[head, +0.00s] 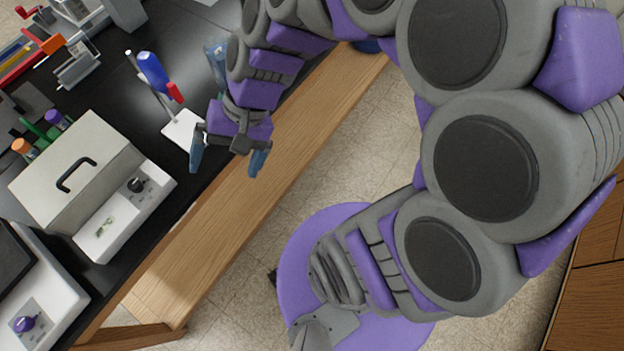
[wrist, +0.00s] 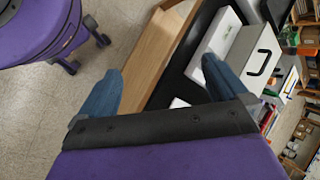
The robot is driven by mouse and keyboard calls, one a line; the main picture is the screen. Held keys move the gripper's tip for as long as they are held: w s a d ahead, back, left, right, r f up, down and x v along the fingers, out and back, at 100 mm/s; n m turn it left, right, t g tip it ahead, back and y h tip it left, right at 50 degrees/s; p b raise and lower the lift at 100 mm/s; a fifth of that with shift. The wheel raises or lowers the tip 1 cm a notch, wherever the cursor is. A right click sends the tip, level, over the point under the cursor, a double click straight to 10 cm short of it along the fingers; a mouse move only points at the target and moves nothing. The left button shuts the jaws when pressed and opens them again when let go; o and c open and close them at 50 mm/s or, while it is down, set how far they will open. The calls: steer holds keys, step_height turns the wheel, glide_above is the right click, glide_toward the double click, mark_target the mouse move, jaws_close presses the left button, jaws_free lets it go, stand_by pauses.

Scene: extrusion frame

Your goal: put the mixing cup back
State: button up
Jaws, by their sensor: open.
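I cannot pick out the mixing cup for certain in either view. A translucent bluish object (head: 215,58) stands on the black bench top in the head view, partly hidden behind my arm; I cannot tell whether it is the cup. My gripper (head: 227,160) is open and empty, over the wooden front edge of the bench.
A stand with a blue and red clamp (head: 152,75) is left of my gripper. A pale box with a black handle (head: 75,185) and capped tubes (head: 45,135) are farther left. The black bench top (head: 115,80) has some clear room. Tiled floor (head: 300,185) lies right of the bench.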

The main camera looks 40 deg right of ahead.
steer(key=s+d+n+g+h, duration=0.1)
steer(key=s+d+n+h, duration=0.3)
steer(key=s+d, duration=0.5)
steer(key=s+h, duration=0.2)
steer(key=s, duration=0.1)
steer(key=shift+s+d+h, duration=0.25)
steer(key=shift+s+h, duration=0.05)
steer(key=shift+d, duration=0.2)
steer(key=shift+a, duration=0.1)
stand_by(0.9)
